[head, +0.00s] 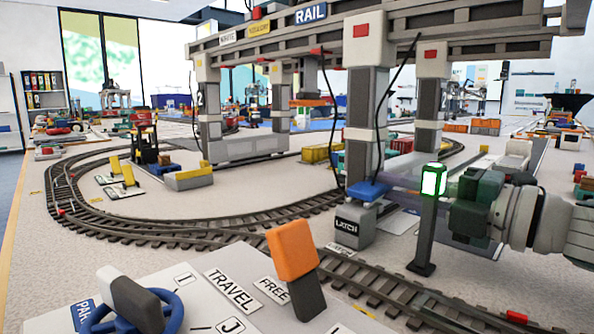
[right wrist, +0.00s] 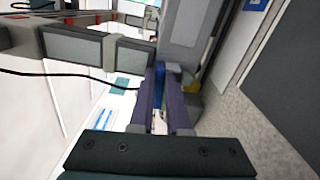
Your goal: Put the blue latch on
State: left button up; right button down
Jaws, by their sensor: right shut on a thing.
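The blue latch (head: 369,190) is at the top of the grey block marked LATCH (head: 350,231), at the foot of a crane leg. A black cable hangs down close to it. My right gripper (head: 388,183) reaches in from the right and its fingers are shut on the latch. In the right wrist view the blue latch (right wrist: 160,74) shows between the two purple-grey fingers (right wrist: 161,95). I cannot tell how fully it sits on the block. My left gripper is not in view.
A post with a green-lit lamp (head: 433,181) stands in front of my right fingers. The crane's legs (head: 366,120) rise behind the latch. Curved rail track (head: 215,225) crosses the floor. A control panel (head: 215,300) with an orange-topped lever (head: 292,252) and blue wheel is nearest.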

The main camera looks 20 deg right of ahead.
jog(key=shift+d+f+m, duration=0.1)
jog(key=shift+f+m, duration=0.25)
jog(key=shift+m, duration=0.45)
jog(key=c, duration=0.9)
grip_release()
jog(key=shift+f, duration=0.1)
jog(key=shift+f, duration=0.1)
